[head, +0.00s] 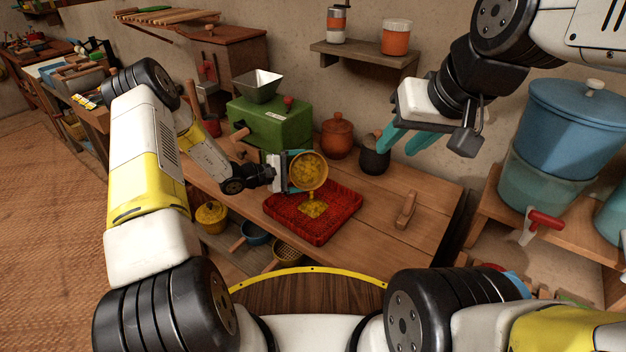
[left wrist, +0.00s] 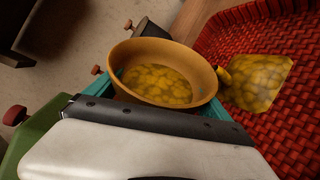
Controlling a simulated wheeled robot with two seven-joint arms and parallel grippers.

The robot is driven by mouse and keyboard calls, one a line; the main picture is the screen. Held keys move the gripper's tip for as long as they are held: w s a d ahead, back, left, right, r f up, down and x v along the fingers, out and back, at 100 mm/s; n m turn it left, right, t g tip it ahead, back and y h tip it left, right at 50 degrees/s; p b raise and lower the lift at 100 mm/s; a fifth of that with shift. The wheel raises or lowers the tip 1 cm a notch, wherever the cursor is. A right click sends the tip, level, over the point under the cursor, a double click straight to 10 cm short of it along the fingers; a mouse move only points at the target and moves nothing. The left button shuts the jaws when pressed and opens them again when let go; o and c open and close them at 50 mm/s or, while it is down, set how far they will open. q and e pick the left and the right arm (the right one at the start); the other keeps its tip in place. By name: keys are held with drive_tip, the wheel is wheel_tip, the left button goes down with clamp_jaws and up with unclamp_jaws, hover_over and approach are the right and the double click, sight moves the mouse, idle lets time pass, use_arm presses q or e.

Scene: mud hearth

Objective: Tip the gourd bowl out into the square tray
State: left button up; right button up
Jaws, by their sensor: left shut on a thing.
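The gourd bowl (head: 318,163) is yellow-brown and tilted over the far left part of the red woven square tray (head: 345,225). Yellow contents fill part of it, and it also shows in the left wrist view (left wrist: 203,73). My left gripper (head: 297,172) is shut on the bowl's side, holding it above the tray. A yellow patch of contents (head: 313,208) shows on the tray below the bowl; in the left wrist view the patch (left wrist: 258,82) appears beside the bowl's rim. My right gripper (head: 408,138) is open and empty, raised high near the wall.
A green mill (head: 270,128) with a metal hopper stands behind my left gripper. A clay pot (head: 337,136) and a dark pot (head: 374,155) stand at the back of the table. A wooden-handled item (head: 406,210) lies right of the tray. Blue water containers (head: 570,130) stand far right.

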sight(323, 166)
use_arm(q)
drive_tip(key=shift+s+d+r+m+b, duration=0.1)
drive_tip(key=shift+s+r+m+b, duration=0.25)
drive_tip(key=shift+m, duration=0.45)
idle(1.0)
drive_tip(key=shift+s+d+r+m+t, duration=0.2)
drive_tip(key=shift+s+r+m+t, duration=0.2)
drive_tip(key=shift+s+m+t, duration=0.3)
idle(0.8)
drive_tip(key=shift+s+d+r+m+t+h, duration=0.1)
drive_tip(key=shift+s+r+m+t+h, duration=0.15)
drive_tip(key=shift+s+m, duration=0.35)
drive_tip(key=shift+s+d+r+m+t+h, duration=0.15)
drive_tip(key=shift+s+r+m, duration=0.15)
drive_tip(key=shift+m, duration=0.5)
idle(1.5)
drive_tip(key=shift+w+a+f+n, duration=0.1)
drive_tip(key=shift+w+a+n, duration=0.05)
drive_tip(key=shift+w+n, duration=0.2)
drive_tip(key=shift+w+a+f+n+g+y+p, duration=0.15)
drive_tip(key=shift+w+f+n+g+y+p, duration=0.3)
drive_tip(key=shift+n, duration=0.7)
